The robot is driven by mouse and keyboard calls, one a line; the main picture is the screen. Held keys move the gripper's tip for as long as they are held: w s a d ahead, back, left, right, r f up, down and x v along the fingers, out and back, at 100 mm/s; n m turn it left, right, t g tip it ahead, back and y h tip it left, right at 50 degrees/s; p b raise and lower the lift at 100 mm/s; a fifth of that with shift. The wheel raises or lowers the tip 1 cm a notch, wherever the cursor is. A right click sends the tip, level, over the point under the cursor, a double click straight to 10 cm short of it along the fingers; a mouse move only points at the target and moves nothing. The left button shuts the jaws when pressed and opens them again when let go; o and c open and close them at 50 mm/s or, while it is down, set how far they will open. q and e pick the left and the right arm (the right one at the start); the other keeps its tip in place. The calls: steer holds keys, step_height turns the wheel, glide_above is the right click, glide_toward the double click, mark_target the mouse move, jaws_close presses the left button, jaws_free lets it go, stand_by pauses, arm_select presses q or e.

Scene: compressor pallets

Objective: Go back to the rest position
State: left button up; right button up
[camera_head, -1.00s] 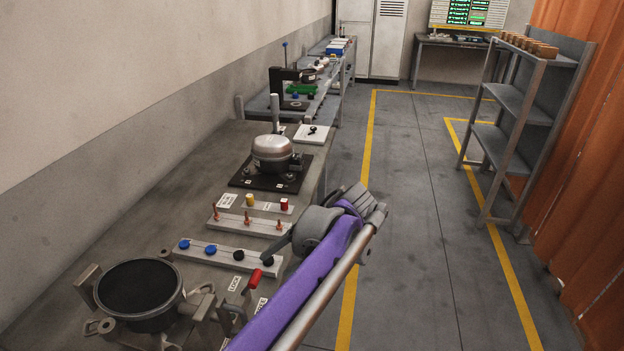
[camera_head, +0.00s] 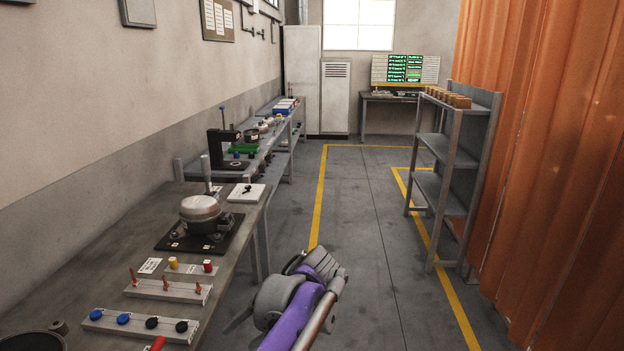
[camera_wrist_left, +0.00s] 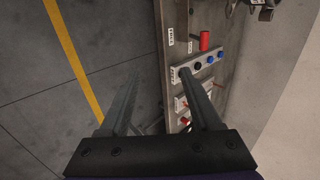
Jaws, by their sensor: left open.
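My left gripper (camera_wrist_left: 159,74) is open and empty in the left wrist view, with its two grey fingers apart. It hangs over the edge of the workbench (camera_head: 100,235), with the floor under one side and the bench top under the other. In the head view my purple and grey left arm rises from the bottom, right of the bench. It hides most of the gripper there; only a dark finger-like part shows at its left. My right gripper is in neither view.
The bench carries a compressor (camera_head: 201,212) on a black plate, a strip with blue and black caps (camera_head: 140,325) and a strip with copper-coloured pins (camera_head: 168,290). A grey shelf (camera_head: 447,185) stands at right before an orange curtain (camera_head: 530,190). The aisle floor (camera_head: 370,230) is clear.

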arm_select(q)
steer(key=s+a+f+t+h+p, duration=0.1)
steer(key=s+f+h, duration=0.3)
steer(key=s, duration=0.6)
steer(key=s+a+f+t+h+p, duration=0.2)
steer(key=s+a+f+t+h, duration=0.1)
steer(key=s+f, duration=0.5)
steer(key=s+h, duration=0.1)
steer(key=s, duration=0.1)
steer(key=shift+s+n+t, duration=0.4)
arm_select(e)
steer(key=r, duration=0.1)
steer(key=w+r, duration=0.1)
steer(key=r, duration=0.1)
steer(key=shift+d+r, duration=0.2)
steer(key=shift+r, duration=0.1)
arm_select(q)
steer(key=shift+a, duration=0.1)
